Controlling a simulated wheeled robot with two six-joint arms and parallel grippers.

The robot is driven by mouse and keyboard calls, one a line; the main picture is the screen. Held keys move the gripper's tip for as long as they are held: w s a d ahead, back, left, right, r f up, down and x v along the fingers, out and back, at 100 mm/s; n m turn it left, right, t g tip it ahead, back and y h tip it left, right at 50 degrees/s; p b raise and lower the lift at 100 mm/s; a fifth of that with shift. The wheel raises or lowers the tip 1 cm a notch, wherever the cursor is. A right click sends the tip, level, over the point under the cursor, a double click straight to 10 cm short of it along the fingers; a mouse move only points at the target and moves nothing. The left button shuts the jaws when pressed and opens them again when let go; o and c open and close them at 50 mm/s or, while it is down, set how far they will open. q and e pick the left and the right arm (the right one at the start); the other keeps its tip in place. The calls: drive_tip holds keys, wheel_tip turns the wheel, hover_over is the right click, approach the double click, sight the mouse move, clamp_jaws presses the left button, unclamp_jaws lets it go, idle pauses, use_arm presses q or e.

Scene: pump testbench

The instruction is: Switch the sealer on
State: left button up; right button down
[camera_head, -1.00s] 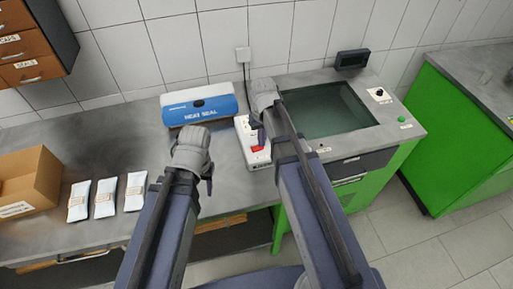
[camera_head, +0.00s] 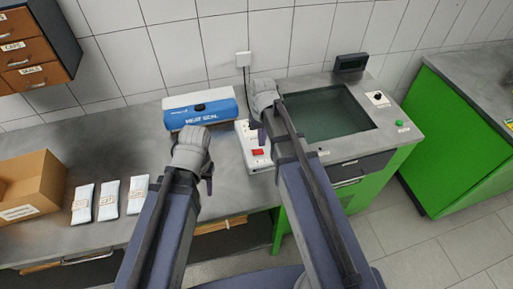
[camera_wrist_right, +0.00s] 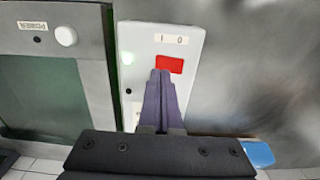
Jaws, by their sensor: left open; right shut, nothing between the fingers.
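The blue and white sealer (camera_head: 200,108), marked "HEAT SEAL", sits on the grey bench against the wall. To its right is a white box (camera_head: 245,136) with a red switch (camera_head: 258,152). My left gripper (camera_head: 208,186) is open and empty above the bench, left of the box.
A glass-topped unit (camera_head: 325,113) with a green button (camera_head: 399,123) stands right of the box. A wall socket (camera_head: 243,59) is behind it. Several white pouches (camera_head: 109,199) and a cardboard box (camera_head: 38,184) lie at left. Bare bench lies between the pouches and my left gripper.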

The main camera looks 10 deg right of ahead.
sight(261, 151)
wheel_tip(261, 151, up, 4)
drive_tip(key=p, duration=0.3)
drive_tip(key=s+a+f+n+h+b, duration=0.1)
drive_tip(key=s+a+f+n+b, duration=0.1)
drive_tip(key=s+a, duration=0.8)
drive_tip(key=s+n, duration=0.1)
drive_tip(key=s, duration=0.3)
drive_tip(key=shift+s+a, duration=0.15)
drive_tip(key=shift+a, duration=0.1)
